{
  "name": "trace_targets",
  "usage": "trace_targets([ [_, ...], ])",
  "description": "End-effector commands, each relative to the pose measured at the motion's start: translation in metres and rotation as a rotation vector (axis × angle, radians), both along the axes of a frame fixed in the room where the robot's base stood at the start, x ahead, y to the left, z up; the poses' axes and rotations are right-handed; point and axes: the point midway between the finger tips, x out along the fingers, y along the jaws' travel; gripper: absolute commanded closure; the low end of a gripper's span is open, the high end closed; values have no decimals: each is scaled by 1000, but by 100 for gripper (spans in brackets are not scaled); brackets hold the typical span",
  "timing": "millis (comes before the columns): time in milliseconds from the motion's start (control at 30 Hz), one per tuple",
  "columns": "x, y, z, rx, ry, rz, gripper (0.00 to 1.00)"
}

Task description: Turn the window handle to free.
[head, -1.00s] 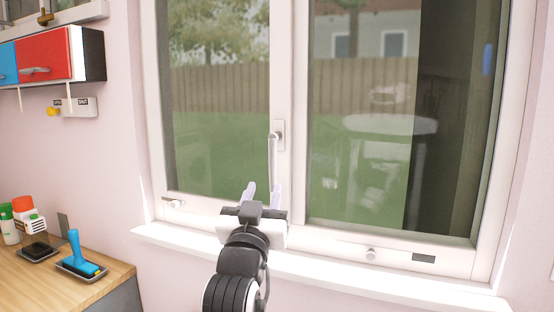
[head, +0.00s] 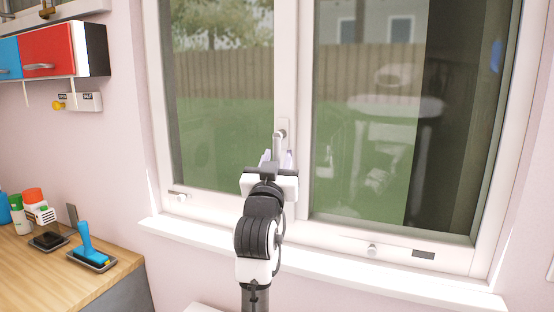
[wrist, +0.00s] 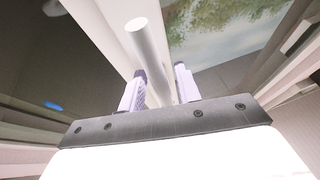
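The window handle (head: 280,143) is a light grey bar hanging down from its mount on the window's middle frame post. In the wrist view the handle (wrist: 150,52) is a round bar running down between my two fingers. My gripper (head: 277,158) is at the lower part of the handle, one pale finger on each side. In the wrist view my gripper (wrist: 160,78) is open, with a visible gap between the bar and the right finger. The bar is close to the left finger; I cannot tell whether they touch. My gripper's body hides the handle's lower end in the head view.
The window sill (head: 330,262) runs below the window. At left a wooden counter (head: 40,275) holds a blue-handled stamp (head: 86,247) and several bottles. A red cabinet (head: 50,52) and a small open/shut switch box (head: 84,101) are on the left wall.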

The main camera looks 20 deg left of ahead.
Motion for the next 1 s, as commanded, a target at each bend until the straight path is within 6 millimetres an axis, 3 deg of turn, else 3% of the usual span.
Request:
trace_targets([
  [33,0,0,0,0,0,0,74],
  [233,0,0,0,0,0,0,100],
  [667,-1,2,-1,20,-1,3,100],
  [1000,-1,12,-4,203,-8,4,100],
])
